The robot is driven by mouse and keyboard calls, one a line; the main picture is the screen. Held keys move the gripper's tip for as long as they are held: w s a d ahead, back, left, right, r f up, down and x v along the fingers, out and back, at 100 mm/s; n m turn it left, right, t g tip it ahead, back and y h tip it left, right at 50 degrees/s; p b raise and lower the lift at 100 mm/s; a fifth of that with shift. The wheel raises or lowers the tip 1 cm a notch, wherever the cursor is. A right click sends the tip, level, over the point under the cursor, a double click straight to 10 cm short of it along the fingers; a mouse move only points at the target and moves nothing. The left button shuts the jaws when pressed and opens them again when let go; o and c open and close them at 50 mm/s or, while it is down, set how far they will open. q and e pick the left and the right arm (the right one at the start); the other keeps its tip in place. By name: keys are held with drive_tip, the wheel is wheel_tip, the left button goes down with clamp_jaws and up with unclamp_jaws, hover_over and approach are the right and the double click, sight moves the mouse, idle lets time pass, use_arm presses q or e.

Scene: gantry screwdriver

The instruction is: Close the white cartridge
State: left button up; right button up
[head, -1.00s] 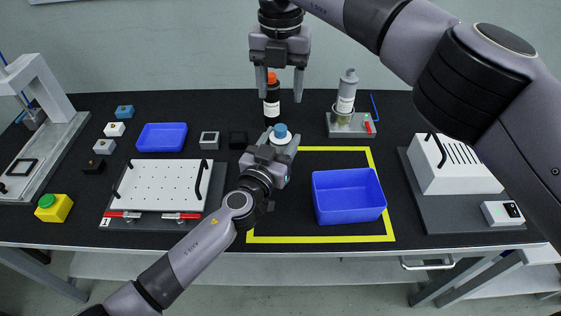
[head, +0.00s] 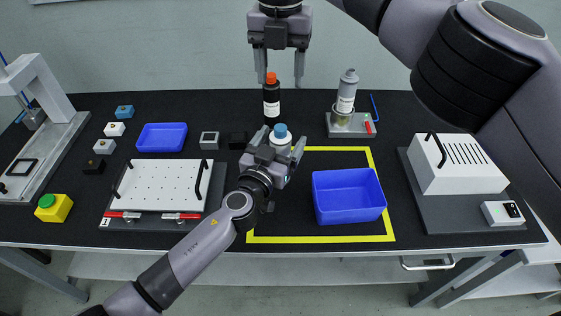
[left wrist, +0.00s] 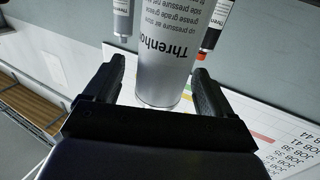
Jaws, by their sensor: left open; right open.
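The white cartridge (head: 281,148) with a blue top (head: 280,130) stands upright on the black table. My left gripper (head: 280,143) is open around it, one finger on each side. In the left wrist view the cartridge's printed, silvery-white body (left wrist: 167,60) fills the space between the fingers (left wrist: 153,88). Its top end is out of that view. My right gripper (head: 279,84) is open and empty, pointing down behind and above the white cartridge. A black cartridge with an orange top (head: 271,98) stands below it, apparently apart from its fingers.
A grey cartridge (head: 347,88) stands in a holder (head: 345,130) to the right. A blue bin (head: 348,196) sits inside the yellow outline. A white perforated plate (head: 158,184) lies at left, and a white slotted box (head: 455,170) at right. A small blue tray (head: 162,137) is behind the plate.

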use_arm(q)
drive_tip(key=v, duration=0.7)
idle(0.6)
